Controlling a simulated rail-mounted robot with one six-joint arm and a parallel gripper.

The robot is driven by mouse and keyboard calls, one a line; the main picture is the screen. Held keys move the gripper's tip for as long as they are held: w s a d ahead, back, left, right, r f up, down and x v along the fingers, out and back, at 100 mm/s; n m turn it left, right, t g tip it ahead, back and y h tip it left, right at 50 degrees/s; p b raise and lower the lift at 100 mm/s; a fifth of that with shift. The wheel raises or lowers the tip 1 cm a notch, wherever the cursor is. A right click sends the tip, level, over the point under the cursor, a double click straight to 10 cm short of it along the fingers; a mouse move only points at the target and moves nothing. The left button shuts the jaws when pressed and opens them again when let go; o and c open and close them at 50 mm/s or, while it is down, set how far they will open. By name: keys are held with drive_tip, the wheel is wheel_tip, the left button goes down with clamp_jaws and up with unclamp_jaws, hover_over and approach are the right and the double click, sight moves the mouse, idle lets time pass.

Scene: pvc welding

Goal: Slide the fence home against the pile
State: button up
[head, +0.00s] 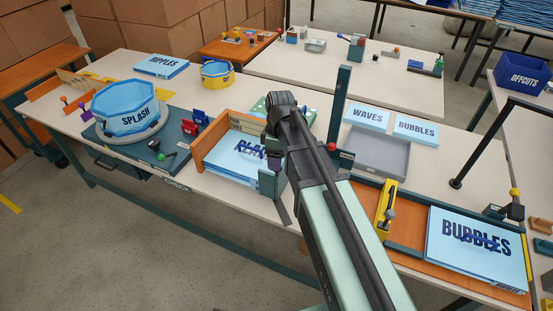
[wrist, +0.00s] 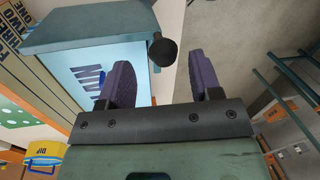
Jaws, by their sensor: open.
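The pile (head: 238,165) of pale blue sheets with dark lettering lies in an orange-walled tray at mid-table. What looks like the fence, a teal block (head: 268,183), stands at the pile's right end. In the wrist view, the teal block (wrist: 85,32) is at upper left, with a round black knob (wrist: 163,51) at its edge. The pile's lettered top (wrist: 92,78) shows beside it. My gripper (wrist: 163,80) is open and empty, its two purple fingers apart, with the knob ahead between them. In the head view my arm hides most of the gripper. I cannot tell whether fence and pile touch.
An orange tray wall (head: 203,150) stands left of the pile. A tall teal post (head: 339,103) and a grey tray (head: 378,157) stand to the right. A yellow clamp (head: 385,208) and the BUBBLES pile (head: 475,250) are farther right. A blue SPLASH tub (head: 126,105) stands left.

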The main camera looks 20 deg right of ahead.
wheel_tip(320, 180, up, 7)
drive_tip(key=w+p, duration=0.1)
drive_tip(key=p, duration=0.4)
drive_tip(key=shift+w+d+r+p, duration=0.15)
drive_tip(key=shift+d+r+p, duration=0.05)
drive_tip(key=shift+d+p, duration=0.15)
